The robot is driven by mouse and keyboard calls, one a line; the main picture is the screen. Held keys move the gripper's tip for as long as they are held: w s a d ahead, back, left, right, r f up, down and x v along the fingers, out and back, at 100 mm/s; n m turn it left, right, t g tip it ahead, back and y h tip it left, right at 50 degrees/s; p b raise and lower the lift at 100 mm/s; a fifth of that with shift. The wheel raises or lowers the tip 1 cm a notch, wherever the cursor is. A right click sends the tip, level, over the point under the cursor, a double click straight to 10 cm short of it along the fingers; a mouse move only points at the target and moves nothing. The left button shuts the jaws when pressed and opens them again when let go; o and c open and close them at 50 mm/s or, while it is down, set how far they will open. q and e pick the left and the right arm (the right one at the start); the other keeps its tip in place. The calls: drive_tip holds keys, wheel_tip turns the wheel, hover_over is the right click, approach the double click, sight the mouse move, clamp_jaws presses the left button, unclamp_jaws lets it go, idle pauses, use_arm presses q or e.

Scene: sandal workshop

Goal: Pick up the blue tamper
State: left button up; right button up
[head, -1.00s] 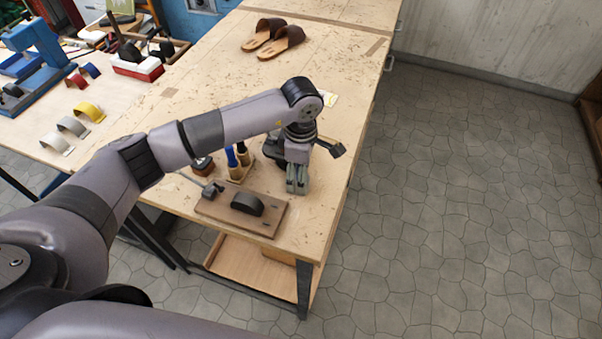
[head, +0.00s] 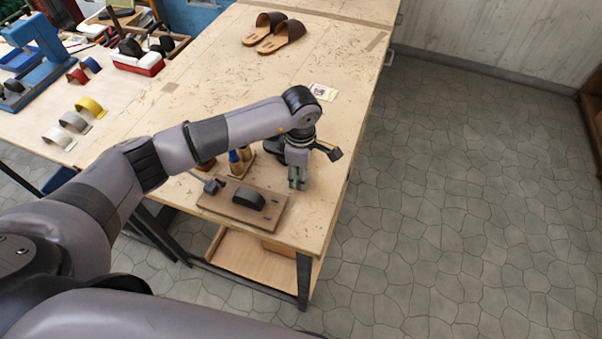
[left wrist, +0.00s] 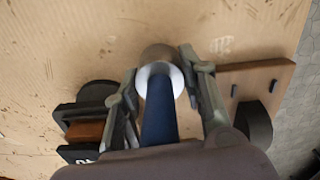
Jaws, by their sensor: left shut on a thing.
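The blue tamper (left wrist: 159,113) shows in the left wrist view. In the head view my left gripper (head: 298,178) points down over the front part of the table, to the right of a small group of upright tools (head: 241,161). The held tamper cannot be made out there. Whether its foot touches the table cannot be told. My right gripper is out of view.
A brown board (head: 220,199) with a black curved piece (head: 248,197) lies in front of the gripper, near the table edge. Brown sandals (head: 273,34) and a small card (head: 323,92) lie farther back. The table (head: 300,60) has bare room between them.

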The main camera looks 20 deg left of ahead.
use_arm(q)
drive_tip(key=shift+r, duration=0.1)
drive_tip(key=c, duration=0.5)
drive_tip(key=shift+w+r+b, duration=0.1)
drive_tip(key=shift+r+b, duration=0.2)
drive_tip(key=shift+r, duration=0.2)
wheel_tip(320, 180, up, 19)
drive_tip(key=b, duration=0.6)
